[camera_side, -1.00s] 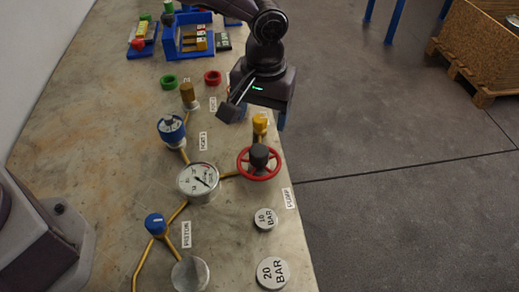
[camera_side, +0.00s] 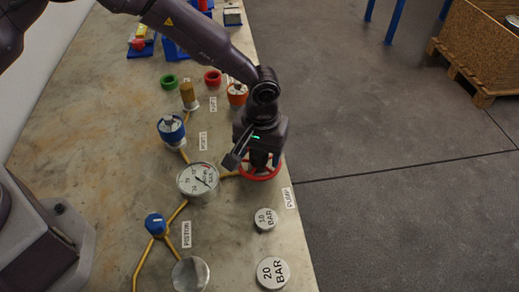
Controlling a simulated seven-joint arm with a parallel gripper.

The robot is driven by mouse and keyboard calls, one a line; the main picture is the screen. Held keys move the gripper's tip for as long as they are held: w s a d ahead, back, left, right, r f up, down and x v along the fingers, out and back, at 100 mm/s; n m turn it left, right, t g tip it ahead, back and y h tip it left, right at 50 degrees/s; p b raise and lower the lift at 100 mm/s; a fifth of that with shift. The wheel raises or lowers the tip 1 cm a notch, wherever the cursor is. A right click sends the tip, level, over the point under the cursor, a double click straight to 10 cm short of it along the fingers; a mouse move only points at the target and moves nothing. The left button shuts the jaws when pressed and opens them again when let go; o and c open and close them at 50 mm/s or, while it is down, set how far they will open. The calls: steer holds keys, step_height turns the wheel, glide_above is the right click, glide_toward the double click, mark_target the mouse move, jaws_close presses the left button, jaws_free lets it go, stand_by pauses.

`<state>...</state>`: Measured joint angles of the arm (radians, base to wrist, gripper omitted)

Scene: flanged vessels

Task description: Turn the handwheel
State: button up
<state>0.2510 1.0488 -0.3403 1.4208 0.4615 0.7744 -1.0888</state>
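The red handwheel (camera_side: 262,175) sits near the right edge of the table, beside the PUMP label. Its dark hub and most of its rim are hidden by my gripper. My gripper (camera_side: 260,163) points down right over the wheel, with its fingers at the hub. I cannot tell whether the fingers touch the hub or how far apart they are.
A pressure gauge (camera_side: 198,180) stands just left of the wheel. A blue-collared fitting (camera_side: 171,130) and a blue knob (camera_side: 155,224) stand further left. The 10 BAR weight (camera_side: 265,219) and 20 BAR weight (camera_side: 272,272) lie in front. Yellow pipes (camera_side: 177,212) run along the table (camera_side: 110,190).

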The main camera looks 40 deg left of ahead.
steer(key=c, duration=0.7)
steer(key=shift+c, duration=0.2)
steer(key=shift+m, duration=0.4)
steer(key=m, duration=0.3)
steer(key=shift+m, duration=0.4)
steer(key=m, duration=0.4)
steer(key=shift+s, duration=0.1)
steer(key=m, duration=0.9)
steer(key=shift+t, duration=0.3)
